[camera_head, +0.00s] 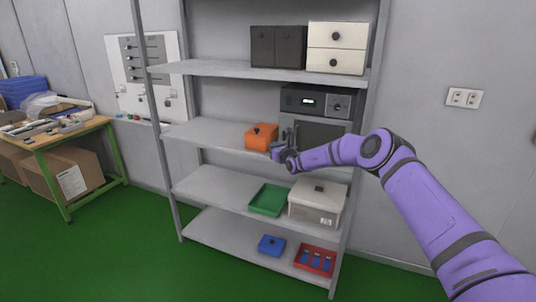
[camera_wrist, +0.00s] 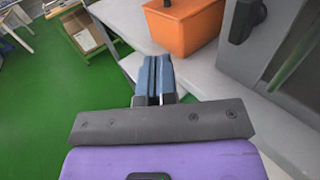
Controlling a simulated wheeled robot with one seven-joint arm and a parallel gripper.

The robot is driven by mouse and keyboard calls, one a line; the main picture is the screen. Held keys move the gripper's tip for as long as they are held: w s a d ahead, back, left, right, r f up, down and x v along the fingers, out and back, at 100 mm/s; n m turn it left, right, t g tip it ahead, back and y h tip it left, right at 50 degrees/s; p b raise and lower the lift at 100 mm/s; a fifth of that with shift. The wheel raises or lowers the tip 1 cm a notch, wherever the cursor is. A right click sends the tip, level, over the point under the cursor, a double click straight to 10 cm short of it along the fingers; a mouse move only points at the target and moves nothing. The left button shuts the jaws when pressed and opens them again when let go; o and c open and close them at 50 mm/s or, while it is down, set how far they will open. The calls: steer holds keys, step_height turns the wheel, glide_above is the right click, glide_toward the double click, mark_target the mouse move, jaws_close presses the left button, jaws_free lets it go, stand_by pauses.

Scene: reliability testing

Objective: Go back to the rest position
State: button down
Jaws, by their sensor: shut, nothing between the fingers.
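My purple arm reaches in from the right in the head view, and my gripper (camera_head: 278,152) is in front of the shelf rack, near the orange box. In the wrist view my gripper (camera_wrist: 153,62) has its two blue-grey fingers together, with nothing between them. The orange box (camera_head: 260,137) with a dark knob sits on the middle shelf; it also shows in the wrist view (camera_wrist: 186,28), beyond the fingertips and apart from them.
The rack's middle shelf (camera_head: 205,134) holds a dark oven-like device (camera_head: 318,102). Lower shelves hold a green tray (camera_head: 268,200), a white box (camera_head: 318,202), a blue box (camera_head: 271,245) and a red tray (camera_head: 315,259). A cluttered workbench (camera_head: 68,133) stands left. Green floor (camera_head: 110,250) before the rack is clear.

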steer(key=s+a, duration=0.2)
steer(key=s, duration=0.4)
steer(key=s+a+r+n+g+y, duration=0.25)
steer(key=s+r+n, duration=0.3)
steer(key=r, duration=0.45)
steer(key=s+a+r+n+g+y, duration=0.25)
steer(key=s+r+n, duration=0.35)
steer(key=r, duration=0.4)
steer(key=s+d+r+n+g, duration=0.4)
steer(key=s+r+n+g, duration=0.2)
steer(key=s+r+n, duration=0.7)
steer(key=s+d+n+h, duration=0.15)
steer(key=s+d, duration=0.25)
steer(key=s, duration=0.4)
steer(key=s+d+r+n+h, duration=0.1)
steer(key=s+d+h, duration=0.25)
steer(key=s, duration=0.45)
steer(key=s+d+n+h, duration=0.1)
steer(key=s+d+h, duration=0.1)
steer(key=s+d, duration=0.45)
steer(key=s+d+f+n+h, duration=0.1)
steer(key=s+d+f+h, duration=0.1)
steer(key=s+d, duration=0.5)
steer(key=s+d+f+n+h, duration=0.1)
steer(key=s+d+h, duration=0.3)
steer(key=s, duration=1)
steer(key=shift+s+d+f+h, duration=0.25)
steer(key=shift+d+f+h, duration=0.25)
steer(key=shift+d, duration=1.4)
